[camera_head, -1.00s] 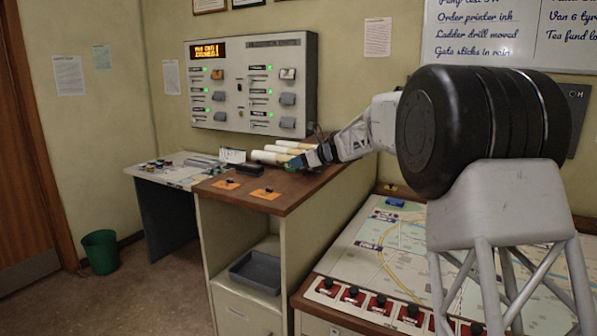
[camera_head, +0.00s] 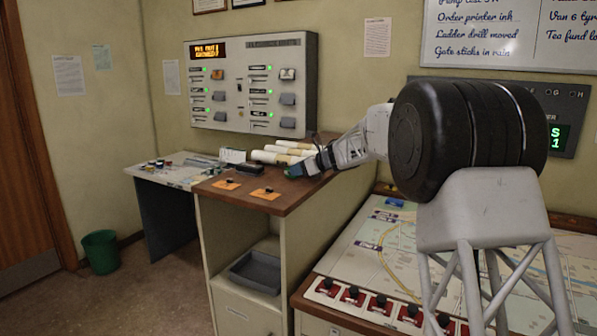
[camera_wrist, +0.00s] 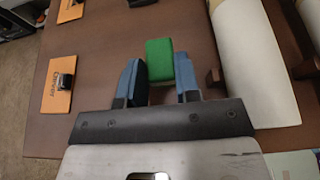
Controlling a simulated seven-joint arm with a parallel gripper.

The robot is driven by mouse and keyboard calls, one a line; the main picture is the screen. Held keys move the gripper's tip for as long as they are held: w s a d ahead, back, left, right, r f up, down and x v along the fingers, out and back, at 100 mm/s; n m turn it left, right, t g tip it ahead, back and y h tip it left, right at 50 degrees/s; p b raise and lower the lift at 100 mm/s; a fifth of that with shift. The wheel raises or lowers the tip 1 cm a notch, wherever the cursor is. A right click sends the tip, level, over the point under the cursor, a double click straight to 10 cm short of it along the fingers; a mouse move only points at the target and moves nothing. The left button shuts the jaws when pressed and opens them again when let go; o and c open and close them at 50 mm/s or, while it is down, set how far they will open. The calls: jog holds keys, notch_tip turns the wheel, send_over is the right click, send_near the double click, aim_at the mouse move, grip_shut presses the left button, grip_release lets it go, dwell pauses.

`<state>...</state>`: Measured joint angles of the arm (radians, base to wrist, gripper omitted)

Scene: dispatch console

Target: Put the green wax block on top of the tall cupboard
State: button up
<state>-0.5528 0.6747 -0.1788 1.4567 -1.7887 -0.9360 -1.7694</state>
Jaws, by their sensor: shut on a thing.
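The green wax block (camera_wrist: 159,60) is between the two blue fingers of my gripper (camera_wrist: 158,80) in the wrist view, and the gripper is shut on it. In the head view the block (camera_head: 293,172) is a small green patch at the tip of my gripper (camera_head: 302,168). Both are over the brown wooden top of the tall cupboard (camera_head: 290,206), near its middle-right. The block is at or just above the top; I cannot tell if it touches.
Cream rolls (camera_head: 275,156) lie behind the gripper; one roll (camera_wrist: 254,70) is close on the right in the wrist view. Orange cards (camera_wrist: 51,89) with dark clips lie to the left. A black object (camera_head: 247,170) sits nearby. A wall panel (camera_head: 251,84) stands behind.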

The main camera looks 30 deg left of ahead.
jog(key=shift+f, duration=0.3)
jog(key=shift+f, duration=0.15)
jog(key=o, duration=0.9)
jog(key=shift+d+r, duration=0.3)
jog(key=shift+d, duration=0.05)
jog(key=v, duration=1.1)
jog(key=shift+d+r, duration=0.1)
dwell(0.3)
